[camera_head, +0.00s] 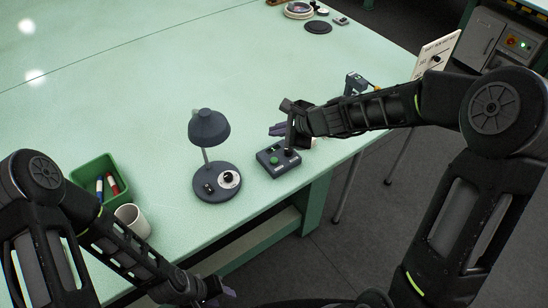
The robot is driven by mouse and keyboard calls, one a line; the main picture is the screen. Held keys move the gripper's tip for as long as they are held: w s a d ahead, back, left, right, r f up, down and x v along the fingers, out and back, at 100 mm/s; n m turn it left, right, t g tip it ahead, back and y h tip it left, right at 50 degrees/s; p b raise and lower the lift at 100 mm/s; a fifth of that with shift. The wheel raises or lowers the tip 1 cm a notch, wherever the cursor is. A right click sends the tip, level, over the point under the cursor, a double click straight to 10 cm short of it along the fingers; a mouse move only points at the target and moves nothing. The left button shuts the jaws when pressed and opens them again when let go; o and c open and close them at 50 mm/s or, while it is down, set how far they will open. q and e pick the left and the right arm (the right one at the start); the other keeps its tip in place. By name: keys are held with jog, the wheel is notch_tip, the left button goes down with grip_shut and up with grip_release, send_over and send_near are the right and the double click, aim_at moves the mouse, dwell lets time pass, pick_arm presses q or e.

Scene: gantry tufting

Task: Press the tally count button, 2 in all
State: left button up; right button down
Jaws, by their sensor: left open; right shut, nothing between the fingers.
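A dark grey box (277,167) with a green button (274,160) on top sits near the table's front edge, right of the lamp. It looks like the tally counter; no label is readable. My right gripper (290,148) is shut and empty, reaching in from the right. Its tip is over the box's right back part, right of the green button. I cannot tell whether it touches anything, and it partly hides that part of the box. My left gripper (218,293) is open at the bottom of the view, below and in front of the table edge, away from the box.
A dark desk lamp (209,128) stands left of the box. A green bin (85,174) with markers and a white cup (136,222) are further left. A small dark device (355,83) and a sign (437,55) are at right. The table's middle is clear.

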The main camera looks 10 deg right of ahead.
jog(key=b, duration=0.7)
send_over(277, 162)
notch_tip(277, 162, down, 7)
jog(key=shift+f, duration=0.1)
jog(key=shift+f+b, duration=0.75)
jog(key=shift+f, duration=0.05)
dwell(1.2)
jog(key=shift+f+b, duration=0.4)
jog(key=shift+b, duration=0.05)
jog(key=shift+f+b, duration=0.45)
dwell(0.6)
jog(key=shift+r, duration=0.15)
jog(key=shift+r+p, duration=0.75)
jog(key=shift+p, duration=0.05)
